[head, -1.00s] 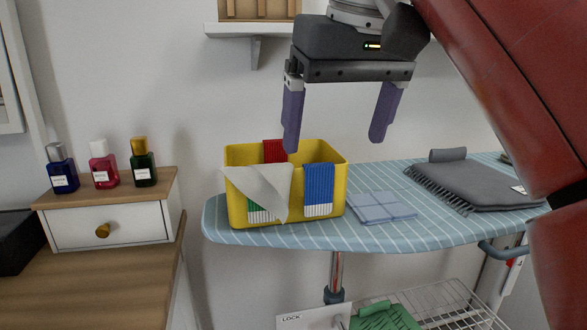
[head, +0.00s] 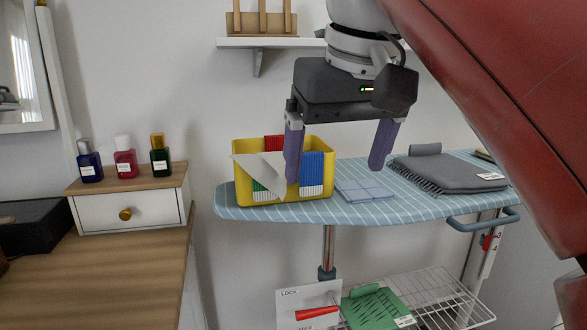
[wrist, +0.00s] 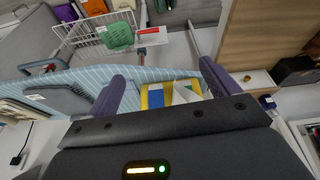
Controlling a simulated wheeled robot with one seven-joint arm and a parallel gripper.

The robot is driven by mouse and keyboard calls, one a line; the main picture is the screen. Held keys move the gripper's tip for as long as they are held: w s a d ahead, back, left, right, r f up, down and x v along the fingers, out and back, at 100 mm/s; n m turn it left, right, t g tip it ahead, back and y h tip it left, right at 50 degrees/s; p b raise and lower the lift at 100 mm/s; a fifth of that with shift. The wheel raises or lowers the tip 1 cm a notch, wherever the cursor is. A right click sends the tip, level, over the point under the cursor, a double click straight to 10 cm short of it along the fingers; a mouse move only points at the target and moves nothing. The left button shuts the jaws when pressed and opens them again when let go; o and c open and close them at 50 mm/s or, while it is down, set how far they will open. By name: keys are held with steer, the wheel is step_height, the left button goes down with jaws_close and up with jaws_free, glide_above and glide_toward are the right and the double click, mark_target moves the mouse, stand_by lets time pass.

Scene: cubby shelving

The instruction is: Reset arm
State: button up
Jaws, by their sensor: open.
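My gripper (head: 338,150) is open and empty. Its two purple fingers point down, apart, in front of the ironing board (head: 430,208) in the head view. The left finger overlaps the yellow bin (head: 241,186) in the picture; I cannot tell that it touches it. The bin stands on the board's left end with red, green and blue cloths and a light grey cloth (head: 262,170) hanging over its front. In the wrist view my gripper (wrist: 164,85) has the bin (wrist: 150,98) beyond and between its fingers.
A folded light blue cloth (head: 362,191) and a grey fringed textile (head: 450,174) lie on the board. A wire rack (head: 440,292) with a green item (head: 370,310) is below. Several bottles stand on a small drawer unit (head: 150,212) at left. A wall shelf (head: 280,43) is above.

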steer(key=s+d+f+m, duration=0.1)
steer(key=s+d+f, duration=0.1)
steer(key=f, duration=0.8)
steer(key=s+d+f+m+t, duration=0.1)
steer(key=d+f, duration=0.4)
steer(key=f, duration=0.6)
steer(key=s+d+f+m+t+h, duration=0.1)
steer(key=s+d+f, duration=0.2)
steer(key=f, duration=0.8)
steer(key=shift+s+d+m, duration=0.15)
steer(key=shift+s+m, duration=0.05)
steer(key=shift+m, duration=0.1)
